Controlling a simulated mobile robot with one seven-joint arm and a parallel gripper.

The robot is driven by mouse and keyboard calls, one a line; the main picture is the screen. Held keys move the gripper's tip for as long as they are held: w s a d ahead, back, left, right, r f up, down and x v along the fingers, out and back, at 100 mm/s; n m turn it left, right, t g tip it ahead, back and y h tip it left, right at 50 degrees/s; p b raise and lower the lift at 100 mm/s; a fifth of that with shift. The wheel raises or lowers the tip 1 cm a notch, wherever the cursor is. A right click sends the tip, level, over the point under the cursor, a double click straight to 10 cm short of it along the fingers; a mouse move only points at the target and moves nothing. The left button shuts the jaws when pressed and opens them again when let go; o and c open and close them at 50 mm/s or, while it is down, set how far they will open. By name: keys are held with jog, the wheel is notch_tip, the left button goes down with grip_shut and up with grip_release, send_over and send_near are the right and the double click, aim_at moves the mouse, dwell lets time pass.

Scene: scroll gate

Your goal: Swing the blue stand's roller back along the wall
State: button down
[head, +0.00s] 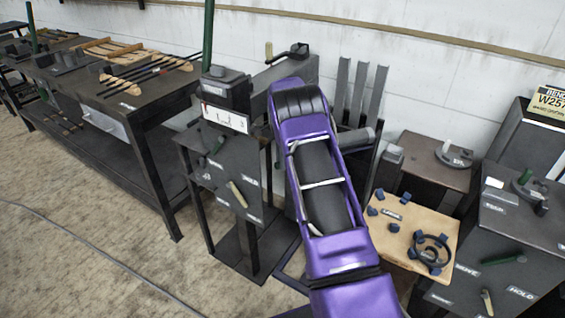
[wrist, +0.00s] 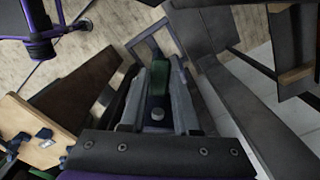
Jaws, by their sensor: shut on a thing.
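My purple arm crosses the middle of the head view and hides its own gripper there. In the wrist view my gripper (wrist: 160,85) is shut on a green grip (wrist: 160,70), which sits between the two grey fingers. A blue-grey frame (wrist: 139,46) shows just beyond the fingertips. In the head view a dark blue base edge (head: 292,268) shows on the floor left of my arm. Most of the blue stand is hidden.
A dark stand with a labelled box (head: 226,120) is close left of my arm. A long workbench (head: 145,100) stands farther left. A wooden board with blue pegs (head: 415,225) and a grey cabinet (head: 500,235) stand right. Upright grey bars (head: 360,90) are by the wall. Front-left floor is clear.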

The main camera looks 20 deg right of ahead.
jog(key=shift+w, duration=0.1)
dwell(0.3)
jog(key=c, duration=0.6)
grip_release()
jog(key=shift+c, duration=0.2)
jog(key=shift+r, duration=0.15)
notch_tip(320, 180, up, 17)
jog(key=p, duration=0.2)
jog(key=shift+r, duration=0.1)
